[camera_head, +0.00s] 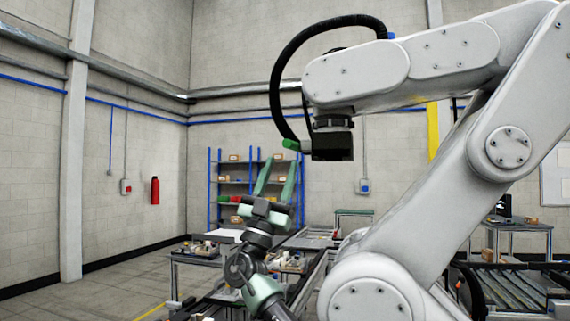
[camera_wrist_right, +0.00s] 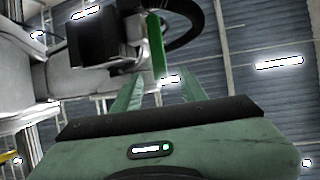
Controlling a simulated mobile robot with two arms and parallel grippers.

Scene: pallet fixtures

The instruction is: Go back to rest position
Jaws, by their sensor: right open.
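My right gripper (camera_head: 277,165) points upward in the head view, its two green fingers spread apart with nothing between them. In the right wrist view the fingers (camera_wrist_right: 160,80) also stand apart and empty, pointing toward the ceiling. My right arm (camera_head: 258,280) rises from the bottom of the head view with its wrist folded up. My left gripper does not show in the head view.
A large white jointed arm (camera_head: 400,240) fills the right side. Its black tool head (camera_head: 333,143), with a green tip (camera_head: 290,145), hangs close to my right fingers in the picture; the gap is unclear. Shelves (camera_head: 235,185) stand behind. Floor (camera_head: 90,295) at left is clear.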

